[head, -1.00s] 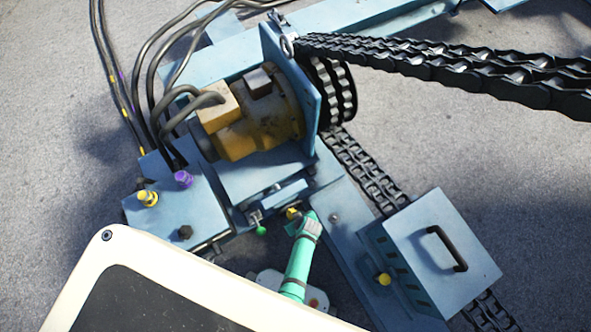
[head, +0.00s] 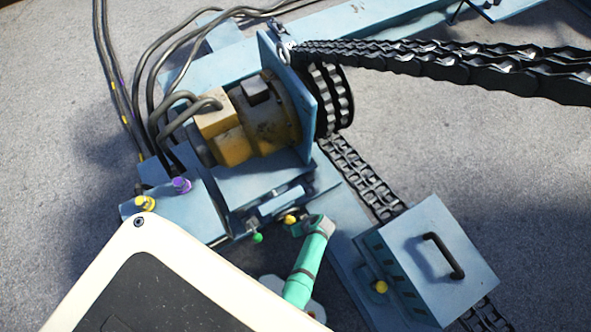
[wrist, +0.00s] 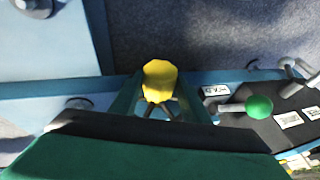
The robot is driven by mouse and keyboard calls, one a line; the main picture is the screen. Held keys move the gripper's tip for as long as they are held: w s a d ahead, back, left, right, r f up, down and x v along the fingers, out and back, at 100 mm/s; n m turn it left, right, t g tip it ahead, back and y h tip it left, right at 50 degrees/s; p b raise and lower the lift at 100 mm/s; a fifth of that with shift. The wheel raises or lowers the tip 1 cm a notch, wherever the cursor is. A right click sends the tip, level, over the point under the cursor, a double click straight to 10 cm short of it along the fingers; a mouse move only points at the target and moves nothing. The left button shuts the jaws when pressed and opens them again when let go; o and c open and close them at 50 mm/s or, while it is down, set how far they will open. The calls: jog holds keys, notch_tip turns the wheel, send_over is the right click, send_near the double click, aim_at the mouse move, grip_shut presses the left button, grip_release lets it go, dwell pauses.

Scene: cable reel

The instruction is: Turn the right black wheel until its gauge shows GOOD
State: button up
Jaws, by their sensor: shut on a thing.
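In the wrist view, a yellow knob (wrist: 160,80) sits between the two fingers of my gripper (wrist: 158,106), with dark spokes below it. My gripper is shut on this knob, though the contact itself is partly hidden. In the head view, my gripper (head: 302,226) is at the front edge of the blue machine, beside the yellow knob (head: 290,219). A green knob (head: 257,238) is just left of it, and also shows in the wrist view (wrist: 259,106). I cannot make out a black wheel or a gauge reading GOOD. A small white label (wrist: 216,90) is too blurred to read.
A yellow motor (head: 240,130) and a chain reel (head: 332,98) stand behind. A blue box with a black handle (head: 443,255) is at right, with a yellow knob (head: 381,287) beside it. Purple (head: 181,185) and yellow (head: 145,203) knobs are at left.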

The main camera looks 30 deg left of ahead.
jog(key=shift+s, duration=0.3)
jog(key=o, duration=1.5)
jog(key=shift+w, duration=0.1)
jog(key=shift+r, duration=0.1)
jog(key=shift+w+d+r, duration=0.15)
jog(key=shift+r, duration=0.1)
jog(key=v, duration=1)
